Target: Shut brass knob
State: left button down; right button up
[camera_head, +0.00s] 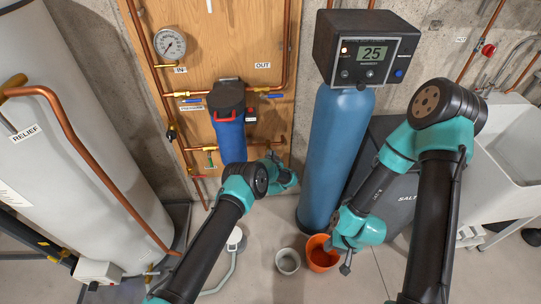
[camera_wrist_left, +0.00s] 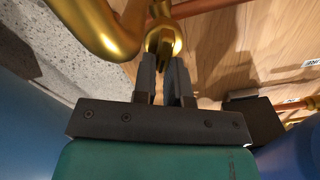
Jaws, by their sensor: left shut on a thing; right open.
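In the left wrist view, a shiny brass knob (camera_wrist_left: 163,38) sits between the fingertips of my left gripper (camera_wrist_left: 163,64), which is shut on it. A thick curved brass fitting is close beside it at the upper left. In the head view, my left gripper (camera_head: 274,158) is at the lower right of the wooden panel (camera_head: 225,60), by the end of the lower pipe; the arm hides most of the knob there. My right gripper (camera_head: 346,264) is open and hangs low beside the orange bucket (camera_head: 322,255), apart from the panel.
A blue filter housing (camera_head: 230,138) stands on the panel left of my left gripper. A tall blue softener tank (camera_head: 335,150) is to the right. A white heater tank (camera_head: 75,110) stands left. A grey bucket (camera_head: 288,261) is on the floor.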

pick_arm(q)
jog(key=shift+d+f+m, duration=0.15)
jog(key=shift+m, duration=1.25)
jog(key=c, duration=1.2)
grip_release()
jog(key=shift+o, duration=0.2)
jog(key=shift+s, duration=0.1)
jog(key=s+d, duration=0.1)
jog(key=s, duration=1.6)
jog(key=shift+d, duration=0.2)
jog(key=shift+s, duration=0.1)
